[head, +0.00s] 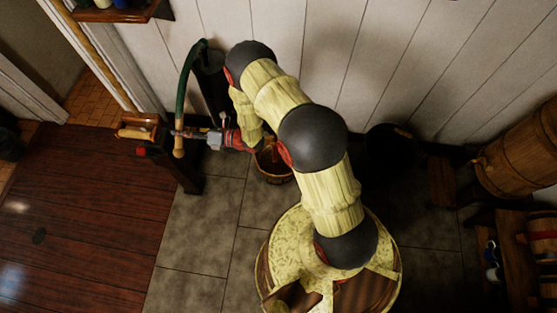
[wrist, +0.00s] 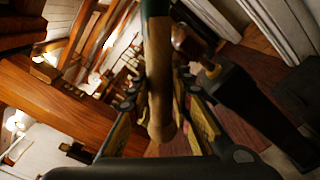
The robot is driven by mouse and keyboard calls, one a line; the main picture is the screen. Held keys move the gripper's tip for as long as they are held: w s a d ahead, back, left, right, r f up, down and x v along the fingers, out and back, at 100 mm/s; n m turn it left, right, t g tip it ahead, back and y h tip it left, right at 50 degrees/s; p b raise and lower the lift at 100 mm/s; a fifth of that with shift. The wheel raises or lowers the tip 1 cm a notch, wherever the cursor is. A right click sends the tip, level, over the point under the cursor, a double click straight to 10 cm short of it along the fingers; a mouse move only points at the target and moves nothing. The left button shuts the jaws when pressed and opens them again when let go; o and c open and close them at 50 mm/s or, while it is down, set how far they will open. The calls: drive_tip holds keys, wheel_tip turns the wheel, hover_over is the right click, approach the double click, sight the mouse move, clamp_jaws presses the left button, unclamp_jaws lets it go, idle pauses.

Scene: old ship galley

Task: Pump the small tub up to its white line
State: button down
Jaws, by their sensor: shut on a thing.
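The pump handle is a curved green lever (head: 182,88) ending in a wooden grip (head: 179,149), and it hangs down beside the dark pump body (head: 210,80) at the wall. My gripper (head: 178,134) is shut on the wooden grip. In the wrist view the grip (wrist: 160,105) stands between the two fingers, with the green lever above it. The small wooden tub (head: 274,173) is on the tiled floor, right of my gripper and partly hidden by my arm. Its white line and water level cannot be made out.
A brown plank surface (head: 75,220) fills the lower left. A wooden box-like piece (head: 140,128) is just left of my gripper. Grey floor tiles (head: 205,240) are bare in the middle.

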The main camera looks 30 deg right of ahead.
drive_tip(key=shift+s, duration=0.1)
drive_tip(key=w+d+f+n+b, duration=0.2)
drive_tip(key=w+f+n+b, duration=0.1)
drive_tip(key=f+b, duration=0.5)
drive_tip(key=shift+d+f+n, duration=0.2)
drive_tip(key=shift+f+n, duration=0.05)
drive_tip(key=shift+n, duration=0.05)
drive_tip(key=s+r+m+p, duration=0.1)
drive_tip(key=r+p, duration=0.1)
drive_tip(key=a+r+m+p, duration=0.1)
drive_tip(key=r+p, duration=0.2)
drive_tip(key=s+a+r+m+p, duration=0.1)
drive_tip(key=r+p, duration=0.1)
drive_tip(key=r, duration=0.1)
drive_tip(key=shift+s+a+r+p, duration=0.15)
drive_tip(key=shift+s+r+p, duration=0.1)
drive_tip(key=shift+s+p, duration=0.1)
drive_tip(key=shift+s+a+r+m, duration=0.1)
drive_tip(key=shift+r+m, duration=0.1)
drive_tip(key=shift+m, duration=0.1)
